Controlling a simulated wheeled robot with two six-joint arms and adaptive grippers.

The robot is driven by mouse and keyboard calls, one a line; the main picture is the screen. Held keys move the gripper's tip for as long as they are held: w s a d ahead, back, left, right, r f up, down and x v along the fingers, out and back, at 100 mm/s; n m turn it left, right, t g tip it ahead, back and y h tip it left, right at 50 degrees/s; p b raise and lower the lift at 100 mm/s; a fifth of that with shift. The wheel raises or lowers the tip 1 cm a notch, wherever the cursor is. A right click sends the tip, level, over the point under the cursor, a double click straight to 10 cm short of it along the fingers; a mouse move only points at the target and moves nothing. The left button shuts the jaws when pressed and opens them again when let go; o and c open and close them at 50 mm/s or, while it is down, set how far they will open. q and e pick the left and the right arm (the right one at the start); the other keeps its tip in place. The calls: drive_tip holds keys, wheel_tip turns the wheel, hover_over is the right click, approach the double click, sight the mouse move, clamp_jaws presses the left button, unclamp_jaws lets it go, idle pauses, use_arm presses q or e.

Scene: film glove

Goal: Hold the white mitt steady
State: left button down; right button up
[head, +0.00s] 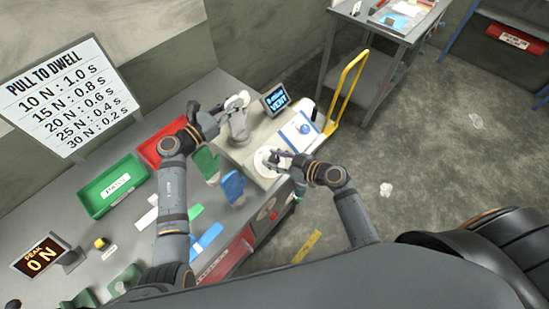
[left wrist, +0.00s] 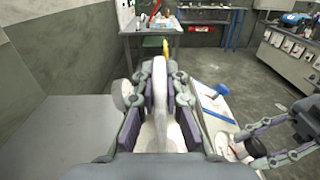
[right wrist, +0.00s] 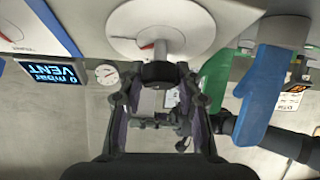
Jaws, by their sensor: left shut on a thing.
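The white mitt (head: 241,98) is upright above the grey machine in the head view. My left gripper (head: 224,108) is shut on it; the left wrist view shows the pale mitt (left wrist: 173,85) between the two fingers. My right gripper (head: 282,158) is at the white round dial (head: 265,163). In the right wrist view its fingers (right wrist: 158,80) stand apart on either side of a dark knob below the dial (right wrist: 140,25), which has a red pointer. I cannot tell whether they touch the knob.
A small display (head: 275,98) reads 0 mbar VENT. A green mitt (head: 207,163) and a blue mitt (head: 232,186) stand in front of the machine. Red (head: 163,146) and green (head: 112,186) bins are left. A PEAK display (head: 38,255) reads 0 N. A yellow cart handle (head: 345,85) stands right.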

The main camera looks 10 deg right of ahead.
drive_tip(key=c, duration=0.3)
drive_tip(key=m+t+h, duration=0.1)
drive_tip(key=m, duration=0.1)
drive_tip(key=m+t+h, duration=0.1)
drive_tip(key=m+h, duration=0.1)
drive_tip(key=m, duration=0.1)
drive_tip(key=shift+m, duration=0.3)
drive_tip(key=shift+c, duration=0.2)
drive_tip(key=o, duration=1.2)
drive_tip(key=shift+d, duration=0.1)
drive_tip(key=v, duration=1.2)
